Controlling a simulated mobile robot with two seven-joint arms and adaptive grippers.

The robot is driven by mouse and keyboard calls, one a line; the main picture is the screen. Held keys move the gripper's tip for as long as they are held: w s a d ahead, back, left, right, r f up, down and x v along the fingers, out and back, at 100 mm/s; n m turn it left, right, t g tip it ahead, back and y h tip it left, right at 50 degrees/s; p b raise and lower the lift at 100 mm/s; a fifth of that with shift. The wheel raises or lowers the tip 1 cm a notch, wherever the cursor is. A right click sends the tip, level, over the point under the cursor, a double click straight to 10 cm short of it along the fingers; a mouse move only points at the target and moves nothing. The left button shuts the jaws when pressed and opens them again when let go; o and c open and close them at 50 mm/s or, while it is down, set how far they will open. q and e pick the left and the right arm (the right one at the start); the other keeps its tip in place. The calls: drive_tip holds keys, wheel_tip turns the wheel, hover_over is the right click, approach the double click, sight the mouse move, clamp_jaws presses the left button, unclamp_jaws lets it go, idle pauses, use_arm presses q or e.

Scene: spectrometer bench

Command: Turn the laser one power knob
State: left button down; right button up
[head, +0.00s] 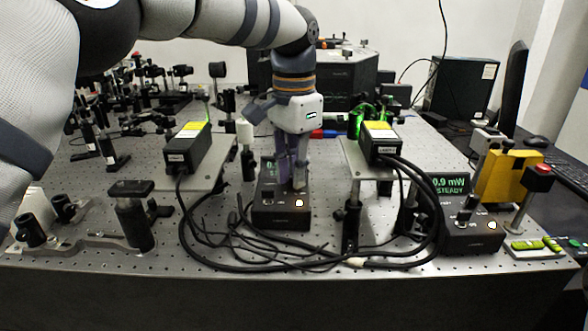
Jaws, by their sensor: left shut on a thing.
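Two black laser control boxes stand on the perforated bench. My left gripper (294,178) points down over the middle box (280,215), its fingers shut at the top of that box. The sensed thing between the fingers fits a knob there, but the fingers hide it. The middle box has a lit white button and a green display (268,166), partly covered by the gripper. The right box (473,238) has visible knobs and a display (449,188) reading 0.9 mW STEADY. Which box is laser one I cannot tell. My right gripper is not in view.
A left laser head (188,149) and a right laser head (381,142) sit on raised plates flanking my gripper. Black cables (215,262) loop across the bench front. A yellow block (509,175) and a red-topped post (530,195) stand at the right. Optics mounts crowd the back left.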

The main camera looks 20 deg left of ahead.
use_arm(q)
drive_tip(key=c, duration=1.5)
unclamp_jaws()
drive_tip(key=shift+c, duration=0.2)
